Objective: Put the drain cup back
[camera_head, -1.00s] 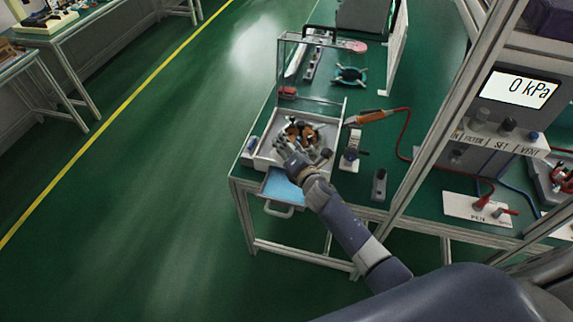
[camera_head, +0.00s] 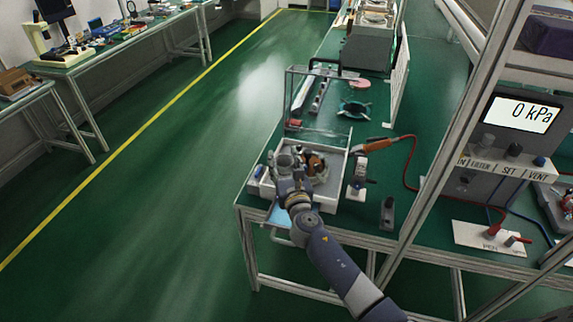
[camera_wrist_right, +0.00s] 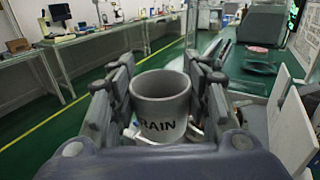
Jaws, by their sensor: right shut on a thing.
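The drain cup (camera_wrist_right: 162,100) is grey and round, with an open top and dark letters reading "RAIN" on its side in the wrist view. My right gripper (camera_wrist_right: 160,95) has its dark fingers on both sides of the cup and is shut on it. In the head view the right gripper (camera_head: 289,165) is over the left part of a white tray (camera_head: 327,196) on the green bench. The cup looks upright and raised in the wrist view. My left gripper is not in view.
Brown and dark parts (camera_head: 315,165) lie in the tray. A blue-lined drawer (camera_head: 278,216) is partly hidden below my arm. An orange-handled tool (camera_head: 372,145) with a red cable lies to the right. A clear-framed stand (camera_head: 312,98) rises behind the tray.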

